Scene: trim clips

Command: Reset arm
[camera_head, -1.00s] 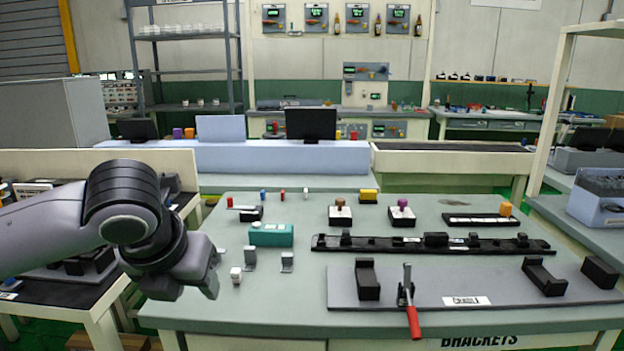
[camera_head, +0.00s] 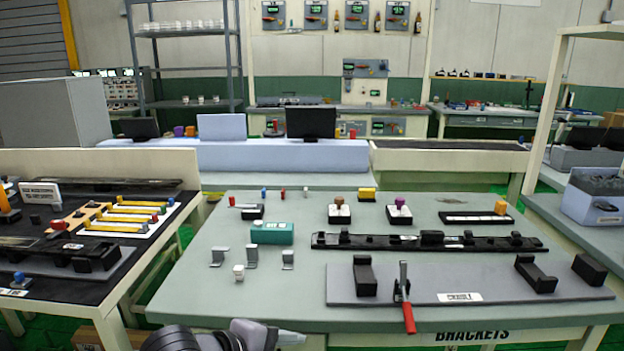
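My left arm shows only at the bottom edge, in front of the table's near edge. Its gripper (camera_head: 284,338) is partly in view there, low and apart from the objects; its fingers are too cut off to tell open from shut. My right arm and gripper are not in view. The grey-green table (camera_head: 230,295) carries a long black trim strip (camera_head: 385,243) and a grey cradle plate (camera_head: 440,284) with black blocks and a red-handled toggle clamp (camera_head: 406,300).
Metal brackets (camera_head: 251,258), a small white block (camera_head: 239,272) and a teal box (camera_head: 272,233) stand on the table's left part. A black-topped side table (camera_head: 120,268) at left holds yellow strips (camera_head: 125,219). A gap separates the two tables.

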